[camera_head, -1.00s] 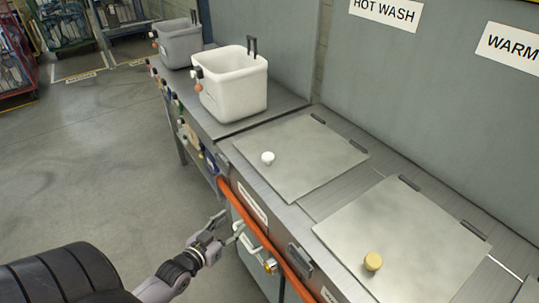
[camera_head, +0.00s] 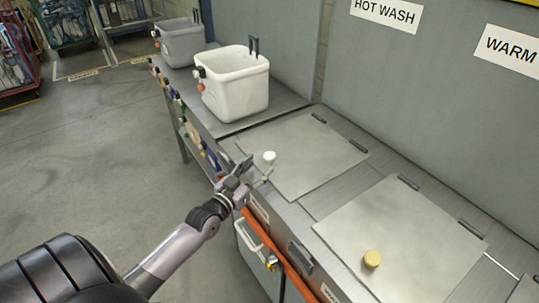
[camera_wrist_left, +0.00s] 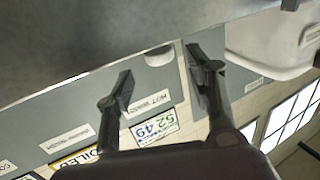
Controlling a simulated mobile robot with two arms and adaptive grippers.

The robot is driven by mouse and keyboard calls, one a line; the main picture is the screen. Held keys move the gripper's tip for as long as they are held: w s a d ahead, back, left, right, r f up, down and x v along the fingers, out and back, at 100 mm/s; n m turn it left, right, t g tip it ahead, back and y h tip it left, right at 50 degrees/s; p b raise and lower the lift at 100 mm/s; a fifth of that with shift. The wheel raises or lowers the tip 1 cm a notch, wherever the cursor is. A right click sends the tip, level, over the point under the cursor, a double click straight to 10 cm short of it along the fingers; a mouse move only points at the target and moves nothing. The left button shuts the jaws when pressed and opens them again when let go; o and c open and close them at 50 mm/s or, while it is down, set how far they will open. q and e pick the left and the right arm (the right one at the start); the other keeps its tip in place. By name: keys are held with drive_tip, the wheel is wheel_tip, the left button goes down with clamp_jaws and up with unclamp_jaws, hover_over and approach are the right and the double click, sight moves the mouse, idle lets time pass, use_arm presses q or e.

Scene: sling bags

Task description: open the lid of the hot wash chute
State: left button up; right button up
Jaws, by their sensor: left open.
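The hot wash lid (camera_head: 310,165) is a flat grey metal panel, lying closed in the counter under the HOT WASH sign (camera_head: 386,12). Its white knob (camera_head: 269,157) stands near its front left corner. My left gripper (camera_head: 256,170) is open and empty at the counter's front edge, just short of the knob and apart from it. In the left wrist view, the two fingers (camera_wrist_left: 160,75) are spread, with a pale rounded shape that looks like the knob (camera_wrist_left: 157,60) beyond the gap between them. My right gripper is in neither view.
A second lid (camera_head: 410,235) with a yellow knob (camera_head: 371,259) lies closed to the right, near the WARM sign (camera_head: 511,48). A white tub (camera_head: 235,88) and a grey tub (camera_head: 181,42) stand on the counter behind. An orange rail (camera_head: 292,280) runs along the front.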

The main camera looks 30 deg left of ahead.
sight(266, 159)
use_arm(q)
drive_tip(key=w, duration=0.6)
drive_tip(key=shift+w, duration=0.35)
drive_tip(key=shift+c, duration=0.2)
clamp_jaws()
idle(0.4)
